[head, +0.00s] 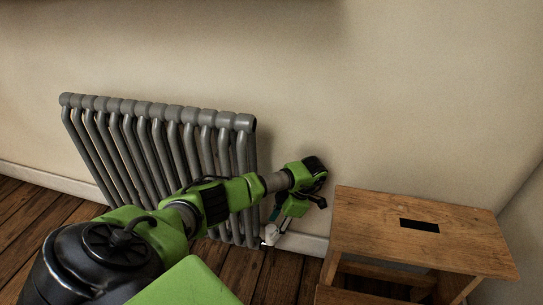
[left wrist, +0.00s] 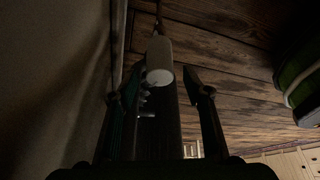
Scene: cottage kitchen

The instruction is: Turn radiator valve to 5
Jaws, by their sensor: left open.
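The radiator valve is a small white knob (head: 270,233) low at the right end of the grey radiator (head: 215,119). My left gripper (head: 275,217) points down at it from above. In the left wrist view the valve's pale cylindrical head (left wrist: 160,62) shows in the upper middle. The fingers of my left gripper (left wrist: 162,88) stand apart on either side of the line to the knob; they are open and empty. I cannot tell whether they touch the knob. No numbers on the valve are readable. My right gripper is not in view.
A wooden step stool (head: 430,258) stands close to the right of the gripper. The wall (head: 400,90) and its baseboard (head: 302,243) are just behind the valve. The plank floor (head: 281,270) in front of the valve is clear.

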